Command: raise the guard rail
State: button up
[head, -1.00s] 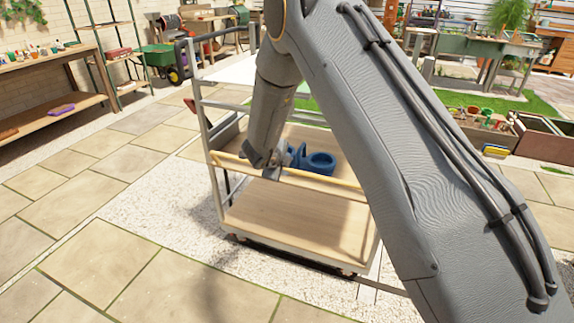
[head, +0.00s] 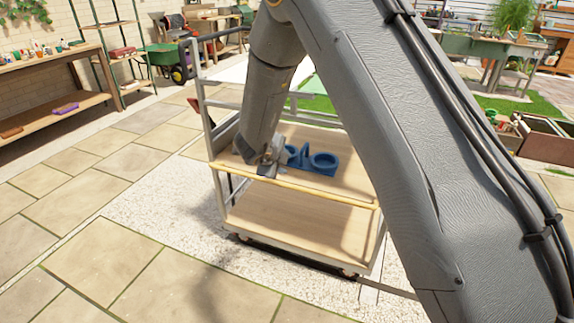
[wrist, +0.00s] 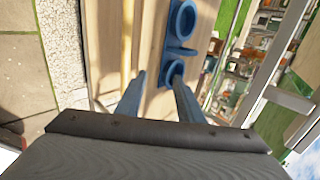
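The guard rail is a thin yellow bar (head: 325,192) along the near edge of the cart's upper deck, at about deck level. In the wrist view the bar (wrist: 127,40) runs up the picture, ending near the left finger. My gripper (head: 262,168) points down at the deck's near edge, close to the rail's left half. In the wrist view my gripper (wrist: 160,82) has its two fingers apart, with deck and part of a blue holder showing between them. The rail is not clearly between the fingers; whether a finger touches it I cannot tell.
The blue holder (head: 323,162) with rings stands on the upper deck, just right of my gripper. The cart's lower shelf (head: 290,226) is empty. A grey post frame (head: 207,120) rises at the cart's left end. Paving and gravel in front are clear.

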jog(key=shift+v, duration=0.85)
